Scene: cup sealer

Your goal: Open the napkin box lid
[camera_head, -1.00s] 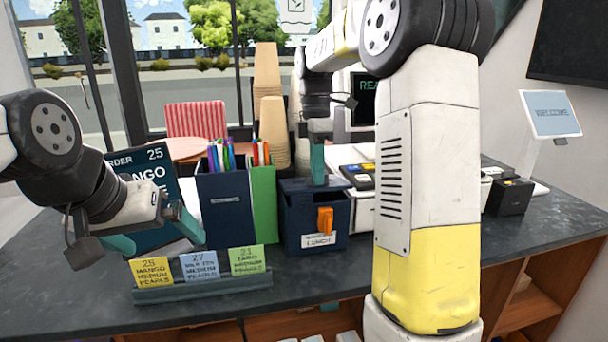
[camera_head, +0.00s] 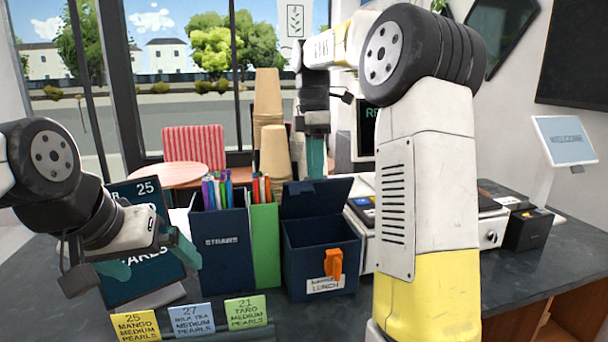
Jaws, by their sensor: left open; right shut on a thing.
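The napkin box is a dark blue box (camera_head: 303,268) on the counter, with an orange piece and a white label on its front. Its dark blue lid (camera_head: 318,198) is raised and tilted back at the rear, so the top is open and the dark inside shows. My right gripper (camera_head: 316,172) points down at the lid's upper edge, its teal fingertips partly hidden there, and is shut on the lid. My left gripper (camera_head: 150,256) is open and empty at the left, in front of a dark menu sign (camera_head: 150,280).
A blue straw box (camera_head: 224,255) and a green holder (camera_head: 265,240) with pens stand left of the napkin box. Stacked brown cups (camera_head: 275,150) are behind. Small cards (camera_head: 192,320) stand in front. My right arm hides part of the machine at right.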

